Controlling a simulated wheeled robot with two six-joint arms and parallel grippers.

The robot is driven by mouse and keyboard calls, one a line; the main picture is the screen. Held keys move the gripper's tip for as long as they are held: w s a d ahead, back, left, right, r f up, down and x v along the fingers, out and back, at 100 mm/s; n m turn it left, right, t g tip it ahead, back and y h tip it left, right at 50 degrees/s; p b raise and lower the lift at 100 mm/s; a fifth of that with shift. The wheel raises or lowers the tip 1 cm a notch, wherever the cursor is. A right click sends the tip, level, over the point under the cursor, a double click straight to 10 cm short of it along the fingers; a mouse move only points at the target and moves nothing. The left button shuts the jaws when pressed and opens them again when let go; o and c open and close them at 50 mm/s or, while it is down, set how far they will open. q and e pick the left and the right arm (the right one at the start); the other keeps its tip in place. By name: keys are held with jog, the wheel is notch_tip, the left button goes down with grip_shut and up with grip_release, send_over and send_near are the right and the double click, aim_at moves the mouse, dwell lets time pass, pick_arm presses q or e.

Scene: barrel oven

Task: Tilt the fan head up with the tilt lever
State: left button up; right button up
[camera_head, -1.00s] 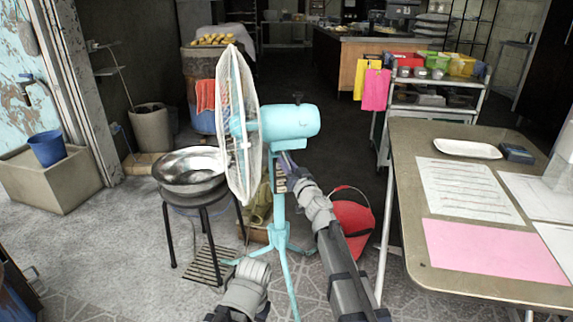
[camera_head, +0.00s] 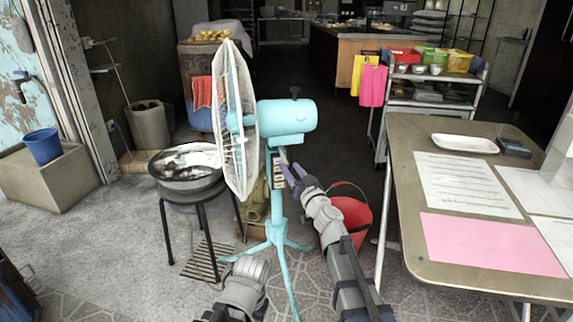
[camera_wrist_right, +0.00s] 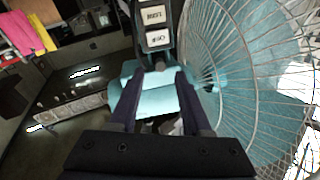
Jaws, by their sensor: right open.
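The teal pedestal fan (camera_head: 288,116) stands in the middle of the head view, its round wire cage (camera_head: 236,120) facing left. A small grey piece (camera_head: 283,156) shows under the motor housing; it may be the tilt lever, but is too small to be sure. My right gripper (camera_head: 294,170) is open just below and right of the housing, near the pole. In the right wrist view its fingers (camera_wrist_right: 160,78) are apart, with the teal housing behind them and a panel of labelled buttons (camera_wrist_right: 155,30) beyond the tips. No lever is clearly visible between them.
A metal bowl on a black stool (camera_head: 187,168) stands left of the fan. A red bucket (camera_head: 352,220) sits on the floor right of the pole. A table with papers (camera_head: 405,170) fills the right side. Open floor lies at the left front.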

jog(key=shift+v, duration=0.85)
jog(key=shift+c, duration=0.3)
jog(key=s+r+p, duration=0.1)
jog(key=r+p, duration=0.1)
jog(key=p, duration=0.1)
jog(key=r+n+g+p, duration=0.1)
jog(key=r+p, duration=0.2)
jog(key=p, duration=0.1)
jog(key=s+d+r+g+y+p, duration=0.1)
jog(key=r+p, duration=0.2)
jog(key=p, duration=0.1)
jog(key=shift+s+d+n, duration=0.1)
jog(key=shift+s+n, duration=0.2)
grip_shut()
jog(key=shift+s+d+r+g+h+p, duration=0.3)
jog(key=shift+s+d+g+p, duration=0.35)
jog(key=shift+p, duration=1)
jog(key=shift+s+d+r+g+h+p, duration=0.15)
jog(key=shift+s+d+r+g+p, duration=0.4)
jog(key=shift+p, duration=1.1)
jog(key=shift+s+d+r+g+h+p, duration=0.2)
jog(key=shift+s+d+g+p, duration=0.6)
jog(key=shift+p, duration=0.85)
